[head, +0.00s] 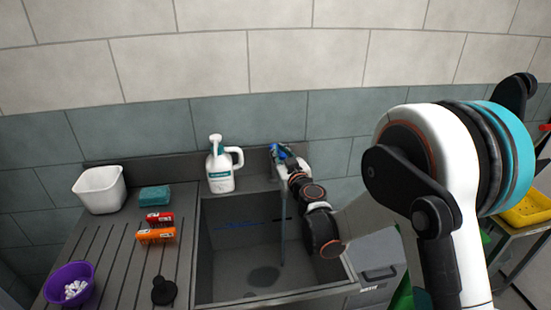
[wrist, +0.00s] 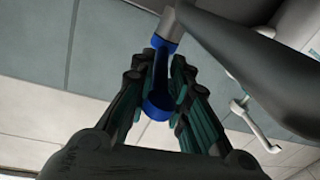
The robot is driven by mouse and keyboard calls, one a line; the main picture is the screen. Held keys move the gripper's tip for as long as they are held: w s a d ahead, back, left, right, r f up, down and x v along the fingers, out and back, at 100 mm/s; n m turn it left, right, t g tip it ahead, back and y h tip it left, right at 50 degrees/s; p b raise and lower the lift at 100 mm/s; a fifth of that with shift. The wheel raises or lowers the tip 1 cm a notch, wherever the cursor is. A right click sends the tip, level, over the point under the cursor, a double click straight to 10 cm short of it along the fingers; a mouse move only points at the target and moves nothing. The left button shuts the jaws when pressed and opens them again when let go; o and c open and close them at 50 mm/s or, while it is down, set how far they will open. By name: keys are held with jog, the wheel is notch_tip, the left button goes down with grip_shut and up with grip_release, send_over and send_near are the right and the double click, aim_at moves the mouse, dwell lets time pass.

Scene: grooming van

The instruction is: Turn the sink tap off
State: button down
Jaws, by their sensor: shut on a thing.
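The sink tap stands at the back right of the sink (head: 225,240), mostly hidden behind my arm in the head view. A thin pale stream of water (head: 283,225) falls into the basin below it. The tap's blue lever (wrist: 157,102) runs between my fingers in the wrist view, joined to a grey metal stem (wrist: 174,22). My gripper (head: 279,153) is at the tap, and its dark teal fingers (wrist: 160,75) are closed around the lever. A thick dark spout-like part (wrist: 240,55) lies beside the lever.
A white jug bottle (head: 220,170) stands on the back ledge left of the tap. A white tub (head: 100,190), a teal sponge (head: 155,196), small red (head: 160,219) and orange (head: 156,236) boxes, a purple bowl (head: 68,286) and a black plug (head: 164,291) are on the drainboard.

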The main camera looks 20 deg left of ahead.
jog(key=shift+w+d+n+g+y, duration=0.6)
jog(key=shift+n+g+y, duration=0.6)
jog(key=shift+g, duration=0.4)
jog(key=shift+w+d+n+g+y, duration=0.45)
jog(key=shift+w+n+g+y, duration=0.45)
jog(key=shift+n+g, duration=0.6)
jog(key=shift+w+d+n+g+y, duration=0.5)
jog(key=shift+n+g+y, duration=0.7)
jog(key=shift+g, duration=0.5)
jog(key=c, duration=1.6)
grip_release()
jog(key=shift+w+f, duration=0.1)
jog(key=v, duration=1.2)
